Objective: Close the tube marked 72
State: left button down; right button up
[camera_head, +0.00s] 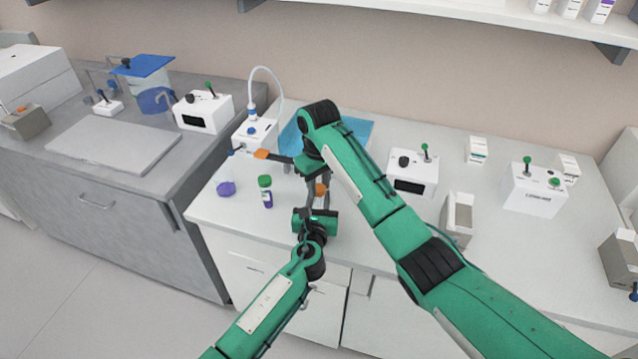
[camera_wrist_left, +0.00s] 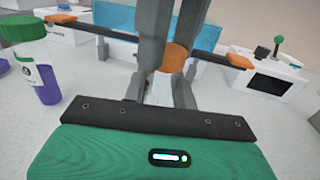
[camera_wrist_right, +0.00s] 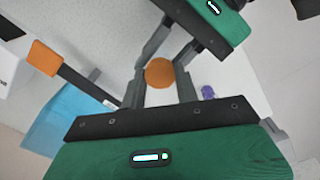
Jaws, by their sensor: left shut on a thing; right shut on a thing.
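An orange cap (camera_head: 320,189) is between the fingers of my right gripper (camera_wrist_right: 160,75), which points down and is shut on it. Below it, my left gripper (camera_head: 318,205) is shut on a pale tube (camera_wrist_left: 160,88), mostly hidden by the fingers. The cap sits right above the tube in the left wrist view (camera_wrist_left: 174,58); I cannot tell whether it is seated. No number on this tube is legible. A purple tube with a green cap (camera_head: 266,190) stands upright to the left of the grippers. It also shows in the left wrist view (camera_wrist_left: 35,60).
A purple object (camera_head: 226,189) lies on the counter at the left. A dark bar with an orange end (camera_head: 262,154) reaches left behind the grippers. A grey open box (camera_head: 458,215) stands at the right.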

jog(key=o, duration=1.2)
jog(key=shift+c, duration=0.2)
jog(key=shift+r, duration=0.1)
notch_tip(320, 180, up, 8)
jog(key=shift+w+f, duration=0.1)
jog(key=shift+f, duration=0.05)
notch_tip(320, 180, up, 4)
jog(key=shift+r, duration=0.1)
pick_arm(q)
jog(key=c, duration=1)
grip_release()
jog(key=shift+c, duration=0.2)
jog(key=shift+s, duration=0.1)
